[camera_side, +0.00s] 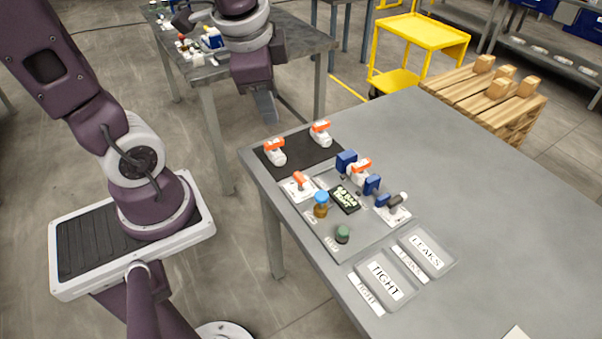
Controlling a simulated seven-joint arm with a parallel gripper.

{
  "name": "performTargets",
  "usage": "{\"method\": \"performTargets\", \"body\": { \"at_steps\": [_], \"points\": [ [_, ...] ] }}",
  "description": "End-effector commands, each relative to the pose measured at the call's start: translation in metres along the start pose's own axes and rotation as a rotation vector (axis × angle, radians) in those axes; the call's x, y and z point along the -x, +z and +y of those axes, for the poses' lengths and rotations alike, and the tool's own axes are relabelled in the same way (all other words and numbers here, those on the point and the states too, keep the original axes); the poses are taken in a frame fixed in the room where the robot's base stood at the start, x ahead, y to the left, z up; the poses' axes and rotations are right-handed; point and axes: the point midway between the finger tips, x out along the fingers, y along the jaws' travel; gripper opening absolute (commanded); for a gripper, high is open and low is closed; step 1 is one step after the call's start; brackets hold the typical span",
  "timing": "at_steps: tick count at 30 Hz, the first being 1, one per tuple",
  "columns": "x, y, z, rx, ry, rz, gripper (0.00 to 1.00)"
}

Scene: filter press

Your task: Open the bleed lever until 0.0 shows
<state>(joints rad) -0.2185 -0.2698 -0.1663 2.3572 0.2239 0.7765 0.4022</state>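A grey fixture plate (322,229) lies on the table. On it is a small black display (344,199) with pale green characters, too small to read. An orange-handled lever (300,180) sits on a white base at the plate's left. A dark lever-like handle (398,198) sits on a white base at its right. A dark green knob (342,234) stands near the front edge. Labels are too small to tell which part is the bleed lever. My gripper (266,107) hangs in the air beyond the table's back-left corner, apart from the fixture; its finger gap cannot be made out.
Two white parts with orange tops (274,152) stand on a black mat (303,149). An orange-topped part (360,170) sits between blue blocks (346,161). Trays marked TIGHT (402,292) and LEAKS (440,240) lie in front. The table's right side (500,220) is mostly clear.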

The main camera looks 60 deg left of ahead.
Motion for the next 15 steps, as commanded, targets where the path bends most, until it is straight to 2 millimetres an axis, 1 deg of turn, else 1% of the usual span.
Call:
{"method": "performTargets", "body": {
  "at_steps": [1,2,3,4,5,6,9,12,15],
  "points": [
    [-0.027,-0.006,-0.013,-0.133,0.024,-0.066,0.38],
    [-0.043,-0.010,-0.020,-0.231,0.042,-0.093,0.38],
    [-0.067,-0.015,-0.028,-0.359,0.076,-0.118,0.38],
    [-0.085,-0.017,-0.032,-0.453,0.106,-0.127,0.38],
    [-0.104,-0.019,-0.036,-0.543,0.140,-0.130,0.38],
    [-0.127,-0.022,-0.038,-0.652,0.185,-0.121,0.38],
    [-0.177,-0.025,-0.036,-0.870,0.282,-0.061,0.38],
    [-0.209,-0.026,-0.030,-1.002,0.340,0.006,0.38],
    [-0.224,-0.028,-0.026,-1.062,0.360,0.046,0.38]
  ]
}}
